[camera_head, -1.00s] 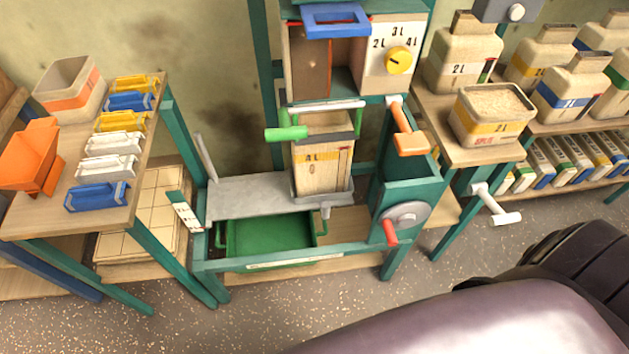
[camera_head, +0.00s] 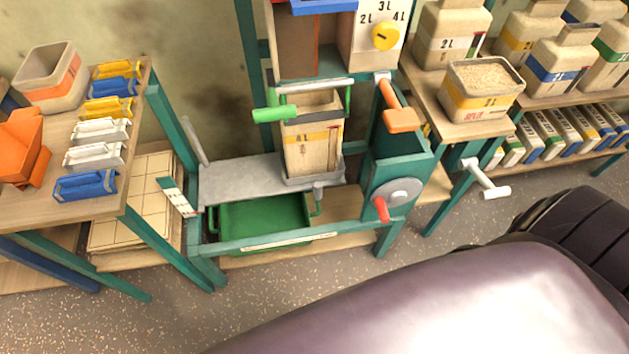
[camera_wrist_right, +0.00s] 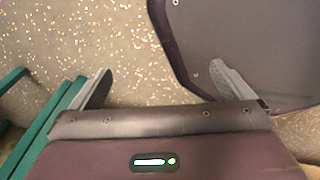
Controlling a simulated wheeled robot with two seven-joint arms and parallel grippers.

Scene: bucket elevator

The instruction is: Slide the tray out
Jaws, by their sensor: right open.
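A green tray (camera_head: 262,215) with handles at its ends lies low inside the teal frame, under a grey metal plate (camera_head: 235,180). A beige bucket (camera_head: 313,150) marked 4 L stands upright in a shallow grey holder at the right of that plate. A bar with a green grip (camera_head: 272,114) runs by the bucket's top. My right gripper (camera_wrist_right: 165,88) is open and empty in the right wrist view, with speckled floor between its fingers. No gripper shows in the head view, and my left gripper is out of sight.
The teal frame (camera_head: 262,239) has a front rail before the green tray. A grey wheel with a red handle (camera_head: 381,209) is at its right. A white T-handle (camera_head: 485,180) sticks out farther right. The left table (camera_head: 60,205) holds coloured holders.

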